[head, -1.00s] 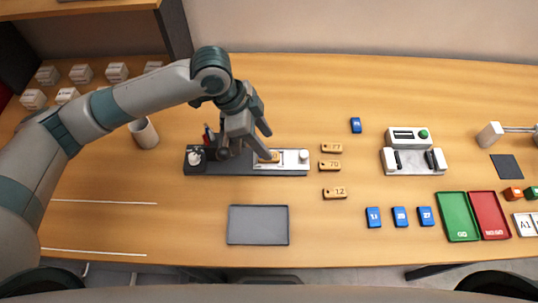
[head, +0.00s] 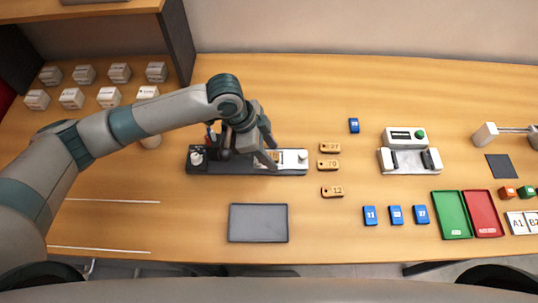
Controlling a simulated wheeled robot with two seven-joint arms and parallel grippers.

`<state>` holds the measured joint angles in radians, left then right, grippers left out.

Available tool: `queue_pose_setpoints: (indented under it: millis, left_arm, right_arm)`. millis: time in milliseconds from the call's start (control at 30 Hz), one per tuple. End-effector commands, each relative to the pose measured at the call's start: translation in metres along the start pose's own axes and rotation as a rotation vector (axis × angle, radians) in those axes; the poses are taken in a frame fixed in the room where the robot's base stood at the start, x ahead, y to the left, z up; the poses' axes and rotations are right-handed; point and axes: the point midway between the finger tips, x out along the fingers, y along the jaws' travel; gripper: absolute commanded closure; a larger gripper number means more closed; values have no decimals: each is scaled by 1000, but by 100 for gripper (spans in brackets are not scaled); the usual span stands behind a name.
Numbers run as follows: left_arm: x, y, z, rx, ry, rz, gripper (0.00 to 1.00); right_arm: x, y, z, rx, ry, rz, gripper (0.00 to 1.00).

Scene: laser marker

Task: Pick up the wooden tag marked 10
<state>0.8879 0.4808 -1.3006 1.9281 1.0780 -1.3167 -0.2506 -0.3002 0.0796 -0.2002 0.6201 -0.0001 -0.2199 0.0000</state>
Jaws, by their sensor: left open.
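A small wooden tag (head: 279,156) lies on the white plate (head: 290,164) at the right end of the dark marker base (head: 225,168). It is partly hidden by my left gripper, and I cannot read its number. My left gripper (head: 271,154) is open, with its fingers low over the plate beside the tag. I cannot tell whether they touch it. Three more wooden tags lie in a column to the right: an upper one (head: 329,148), a middle one that seems to read 70 (head: 328,164), and a lower one that reads 12 (head: 332,192). My right gripper is not in view.
An empty grey tray (head: 258,223) lies in front of the base. Several blue tags (head: 396,215), a device with a green button (head: 409,151), a green tray (head: 452,215) and a red tray (head: 483,213) are to the right. White boxes (head: 72,98) stand at the left.

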Motion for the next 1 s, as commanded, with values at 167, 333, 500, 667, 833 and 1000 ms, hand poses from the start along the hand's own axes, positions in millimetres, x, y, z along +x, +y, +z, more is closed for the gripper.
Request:
queue_pose_setpoints:
  millis: [167, 333, 500, 667, 833, 1000]
  left_arm:
    - [0, 0, 0, 0, 0, 0, 55]
    - [0, 0, 0, 0, 0, 0, 95]
    - [0, 0, 0, 0, 0, 0, 100]
    - [-1, 0, 0, 0, 0, 0, 100]
    - [-7, 0, -3, 0, 2, -1, 100]
    - [-23, -1, -10, 2, 3, -2, 100]
  right_arm:
    - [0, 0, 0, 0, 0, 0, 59]
    - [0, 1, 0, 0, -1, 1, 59]
    - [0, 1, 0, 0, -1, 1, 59]
    - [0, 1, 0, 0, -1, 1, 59]
    - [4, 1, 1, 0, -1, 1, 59]
    - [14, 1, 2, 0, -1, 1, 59]
